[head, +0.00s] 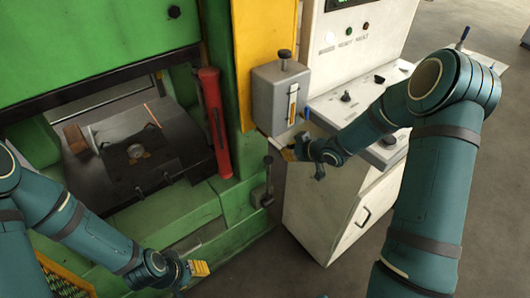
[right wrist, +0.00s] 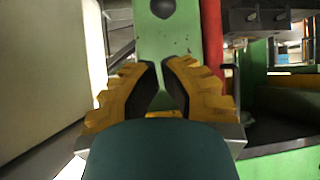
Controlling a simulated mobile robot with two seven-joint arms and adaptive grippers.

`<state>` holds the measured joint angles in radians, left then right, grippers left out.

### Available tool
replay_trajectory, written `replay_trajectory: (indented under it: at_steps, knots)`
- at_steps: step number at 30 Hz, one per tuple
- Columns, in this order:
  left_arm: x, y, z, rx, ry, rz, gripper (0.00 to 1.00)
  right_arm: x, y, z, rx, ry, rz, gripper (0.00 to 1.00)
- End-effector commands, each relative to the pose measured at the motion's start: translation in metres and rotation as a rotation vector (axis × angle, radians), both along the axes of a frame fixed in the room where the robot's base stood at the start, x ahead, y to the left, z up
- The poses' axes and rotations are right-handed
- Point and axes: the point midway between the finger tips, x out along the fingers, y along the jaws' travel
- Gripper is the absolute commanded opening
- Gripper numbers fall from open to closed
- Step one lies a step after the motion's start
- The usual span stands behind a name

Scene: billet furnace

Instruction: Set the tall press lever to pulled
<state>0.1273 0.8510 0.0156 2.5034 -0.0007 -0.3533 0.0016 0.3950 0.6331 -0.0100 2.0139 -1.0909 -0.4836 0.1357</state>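On the green press, a grey box (head: 280,97) with a slotted front carries a black knob (head: 285,54) on top. A second, lower lever (head: 268,182) with a dark knob stands upright below it, beside the green base. I cannot tell for sure which is the tall press lever. My right gripper (head: 289,154) is just below the grey box, above the lower lever and apart from both. In the right wrist view its yellow fingers (right wrist: 160,68) have a narrow gap with nothing held between them. My left gripper (head: 200,268) is low by the press base; its fingers are unclear.
A red cylinder (head: 214,122) stands upright at the press opening. Inside lies a dark die plate (head: 150,180) with a copper-coloured block (head: 76,139). A white control cabinet (head: 325,213) with knobs on its sloping panel stands close by my right forearm. Grey floor is clear in front.

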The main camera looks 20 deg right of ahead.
Motion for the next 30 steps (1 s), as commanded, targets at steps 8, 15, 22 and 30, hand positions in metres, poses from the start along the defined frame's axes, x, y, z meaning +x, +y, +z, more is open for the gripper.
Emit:
replay_trajectory:
  at_steps: [8,15,22,30]
  knots:
    - [0.003,0.000,-0.016,0.001,-0.007,0.002,0.46,0.041,0.021,-0.036,-0.001,0.000,0.002,0.00]
    - [0.005,0.001,-0.025,0.003,-0.012,0.002,0.46,0.074,0.037,-0.063,-0.001,0.000,0.001,0.00]
    - [0.006,0.001,-0.031,0.003,-0.014,0.004,0.46,0.096,0.048,-0.079,-0.001,0.000,0.001,0.00]
    - [0.006,0.001,-0.032,0.003,-0.015,0.004,0.46,0.103,0.051,-0.084,0.000,0.000,-0.002,0.00]
